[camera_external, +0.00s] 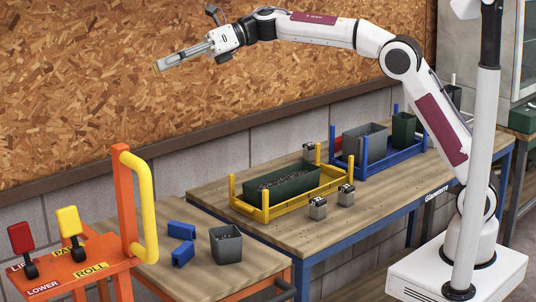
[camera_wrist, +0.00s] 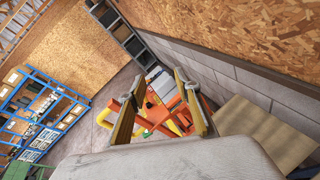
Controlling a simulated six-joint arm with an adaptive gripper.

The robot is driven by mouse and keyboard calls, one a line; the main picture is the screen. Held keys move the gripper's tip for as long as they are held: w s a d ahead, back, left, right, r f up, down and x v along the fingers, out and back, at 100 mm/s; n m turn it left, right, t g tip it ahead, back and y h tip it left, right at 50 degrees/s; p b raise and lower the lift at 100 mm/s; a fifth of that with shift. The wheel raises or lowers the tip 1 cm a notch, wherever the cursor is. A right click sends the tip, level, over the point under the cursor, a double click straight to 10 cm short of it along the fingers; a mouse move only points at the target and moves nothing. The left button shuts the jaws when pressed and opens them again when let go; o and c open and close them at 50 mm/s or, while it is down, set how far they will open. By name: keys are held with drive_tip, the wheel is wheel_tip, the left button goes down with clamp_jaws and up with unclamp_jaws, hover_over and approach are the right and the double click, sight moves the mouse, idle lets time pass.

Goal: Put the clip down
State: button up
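Two blue U-shaped pieces, which look like clips, lie on the near wooden table in the external view. One clip (camera_external: 181,230) is farther back, and the other clip (camera_external: 183,254) lies just in front of it. Both are left of a dark grey pot. My gripper (camera_external: 158,66) is raised high above the tables, pointing left in front of the chipboard wall. In the wrist view my gripper (camera_wrist: 159,77) has its two fingers apart, with nothing visible between them. The clips cannot be made out in the wrist view.
The dark grey pot (camera_external: 226,244) stands on the near table (camera_external: 222,282). An orange frame with a yellow handle (camera_external: 143,205) and levers stands at the left. A yellow rack (camera_external: 281,211), small metal blocks (camera_external: 318,208) and a blue rack (camera_external: 381,160) occupy the far table.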

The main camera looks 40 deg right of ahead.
drive_tip(key=w+d+r+m+t+h, duration=0.1)
drive_tip(key=w+d+r+m+t, duration=0.1)
drive_tip(key=d+r+m+t, duration=0.55)
drive_tip(key=w+d+r+m+t+h, duration=0.2)
drive_tip(key=d+r+m, duration=0.3)
drive_tip(key=d+m, duration=0.5)
drive_tip(key=s+d+f+m+t+h, duration=0.1)
drive_tip(key=s+d+f+m+h, duration=0.2)
drive_tip(key=d, duration=0.4)
drive_tip(key=s+d+f+m+h, duration=0.1)
drive_tip(key=d+m+h, duration=0.2)
drive_tip(key=d+m, duration=0.35)
drive_tip(key=s+d+f+m+t+h, duration=0.1)
drive_tip(key=s+d+f+m+h, duration=0.15)
drive_tip(key=d, duration=0.65)
drive_tip(key=s+d+f+m+g+h, duration=0.5)
drive_tip(key=s+d+f+m, duration=0.55)
drive_tip(key=s+f, duration=0.45)
drive_tip(key=s+f+m+g+y, duration=0.2)
drive_tip(key=s+f+m+g, duration=0.3)
drive_tip(key=s+f, duration=1)
drive_tip(key=s, duration=0.3)
drive_tip(key=shift+s+a+f+m, duration=0.2)
drive_tip(key=shift+a+f+m, duration=0.05)
drive_tip(key=shift+m, duration=0.15)
drive_tip(key=shift+g, duration=0.25)
